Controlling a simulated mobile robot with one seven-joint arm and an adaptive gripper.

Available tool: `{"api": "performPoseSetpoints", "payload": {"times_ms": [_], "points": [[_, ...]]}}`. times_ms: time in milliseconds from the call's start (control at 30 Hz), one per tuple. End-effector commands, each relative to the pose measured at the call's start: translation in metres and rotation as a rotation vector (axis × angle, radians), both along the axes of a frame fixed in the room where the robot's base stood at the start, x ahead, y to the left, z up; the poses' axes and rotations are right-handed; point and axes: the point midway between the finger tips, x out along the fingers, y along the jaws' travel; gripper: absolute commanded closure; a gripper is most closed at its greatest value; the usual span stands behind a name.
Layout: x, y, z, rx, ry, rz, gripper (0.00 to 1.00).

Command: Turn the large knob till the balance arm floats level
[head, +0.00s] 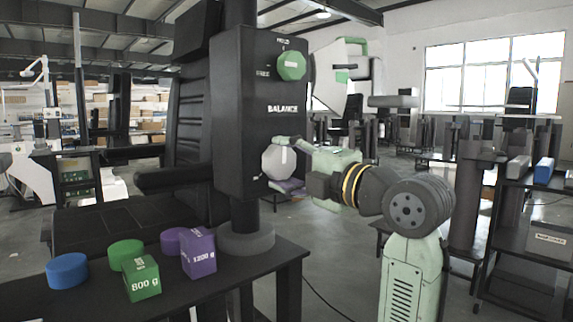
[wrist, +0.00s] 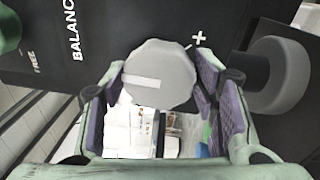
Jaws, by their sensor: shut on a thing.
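The large grey many-sided knob (head: 279,161) sits low on the front of the black BALANCE box (head: 243,110). In the wrist view the knob (wrist: 160,75) has a white pointer bar toward the left, and a plus sign is printed beside it. My gripper (head: 284,158) is shut on the knob, with a purple-padded finger at each side. A smaller green knob (head: 292,65) is at the top of the box, among HELD and FREE labels. A dark arm (head: 172,178) reaches left from behind the box and looks near level; I cannot tell if it is the balance arm.
On the black table (head: 215,288) are a green 800 g block (head: 141,278), a purple 1200 g block (head: 199,254), and blue (head: 67,271), green (head: 125,252) and purple (head: 173,240) discs. A dark shelf rack (head: 530,215) stands at right.

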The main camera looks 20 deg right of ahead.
Motion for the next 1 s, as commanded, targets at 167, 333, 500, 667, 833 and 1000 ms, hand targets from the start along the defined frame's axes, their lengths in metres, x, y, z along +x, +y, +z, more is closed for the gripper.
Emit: {"api": "performPoseSetpoints", "payload": {"times_ms": [167,333,500,667,833,1000], "points": [[0.000,0.000,0.001,0.001,-0.003,0.000,0.38],[0.000,0.000,0.001,0.001,-0.002,0.000,0.27],[0.000,0.000,0.000,0.000,-0.001,0.000,0.27],[-0.001,-0.001,0.000,0.001,-0.001,0.000,0.27],[-0.018,-0.008,-0.001,0.001,-0.002,-0.002,0.27],[-0.052,-0.021,-0.004,0.001,-0.001,-0.003,0.27]]}}
